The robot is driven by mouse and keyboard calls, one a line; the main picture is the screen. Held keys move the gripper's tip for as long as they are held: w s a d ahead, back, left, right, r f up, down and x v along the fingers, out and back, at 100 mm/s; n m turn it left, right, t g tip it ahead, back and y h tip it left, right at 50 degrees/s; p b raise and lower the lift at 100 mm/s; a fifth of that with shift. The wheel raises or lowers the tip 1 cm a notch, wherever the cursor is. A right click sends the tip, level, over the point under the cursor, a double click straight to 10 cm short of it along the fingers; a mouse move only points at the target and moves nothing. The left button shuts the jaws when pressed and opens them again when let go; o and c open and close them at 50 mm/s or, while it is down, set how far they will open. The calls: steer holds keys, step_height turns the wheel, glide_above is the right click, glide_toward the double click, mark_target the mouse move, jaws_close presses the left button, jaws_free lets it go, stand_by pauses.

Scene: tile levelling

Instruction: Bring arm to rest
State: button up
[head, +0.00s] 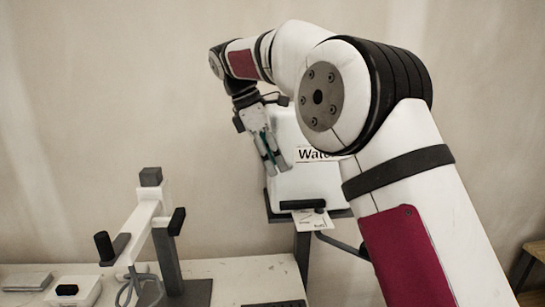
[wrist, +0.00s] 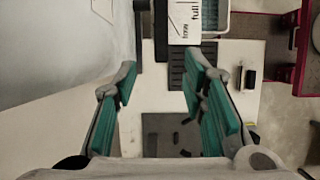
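My arm is raised and bent across the head view. My gripper (head: 274,158) hangs down from it in front of the white water container, with its teal-padded fingers pointing downward. In the wrist view the two fingers (wrist: 162,70) stand apart with nothing between them, so it is open and empty. From the head view I cannot tell how far the gripper is from the container.
The white container marked "Water" (head: 312,187) sits on a dark stand (head: 302,255). A white frame with dark handles (head: 147,215) stands on the pale table (head: 235,268) at the left. A white box (head: 75,290) is beside it. A wooden stool (head: 535,250) is far right.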

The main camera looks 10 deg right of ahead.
steer(key=shift+a+r, duration=0.15)
steer(key=shift+r, duration=0.2)
steer(key=s+d+r+m+t+y, duration=0.15)
steer(key=s+d+m, duration=0.25)
steer(key=s, duration=0.5)
steer(key=s+d+r+m+y, duration=0.1)
steer(key=s+d+r+m, duration=0.3)
steer(key=s, duration=0.4)
steer(key=s+d+f+m+t+y, duration=0.1)
steer(key=s+d+f+m, duration=0.1)
steer(key=s+f+m, duration=0.3)
steer(key=s+d+f+m+t+y, duration=0.1)
steer(key=s+f+m, duration=0.3)
steer(key=s, duration=1)
step_height(320, 180, down, 3)
steer(key=shift+s+d+f+m+t, duration=0.15)
steer(key=shift+d+m+t, duration=0.25)
steer(key=shift+d+t, duration=0.25)
